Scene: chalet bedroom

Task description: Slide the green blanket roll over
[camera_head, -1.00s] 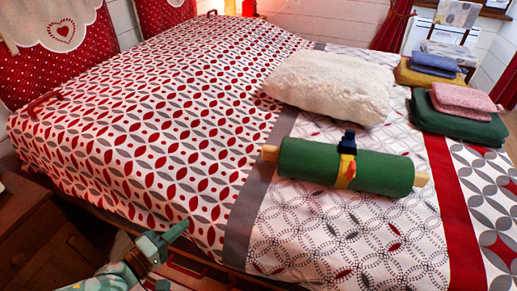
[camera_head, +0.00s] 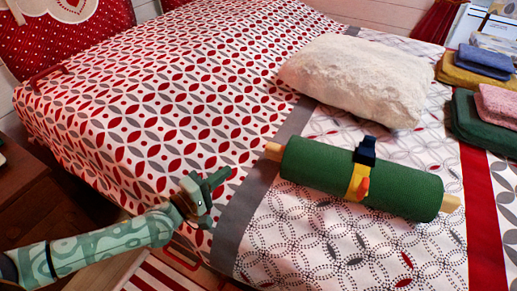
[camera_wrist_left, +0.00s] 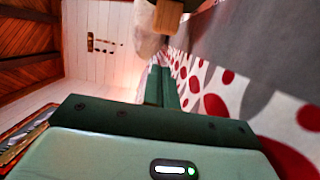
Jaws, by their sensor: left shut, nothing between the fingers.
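The green blanket roll (camera_head: 315,165) lies on the right part of the bed, on the white patterned band. A wooden rod end (camera_head: 273,150) sticks out at its left and another at its right. A yellow strap (camera_head: 357,182) with a dark blue buckle wraps its middle. My left gripper (camera_head: 222,178) is shut and empty, over the bed's near edge, left of the roll and apart from it. In the left wrist view, its fingers (camera_wrist_left: 161,87) point toward the wooden rod end (camera_wrist_left: 167,17) at the top. My right gripper is not in view.
A fluffy cream pillow (camera_head: 350,80) lies just behind the roll. Folded blankets, a green one (camera_head: 470,125) among them, are stacked at the right. The bedspread (camera_head: 160,110) left of the roll is clear. A wooden cabinet (camera_head: 30,200) stands at the near left.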

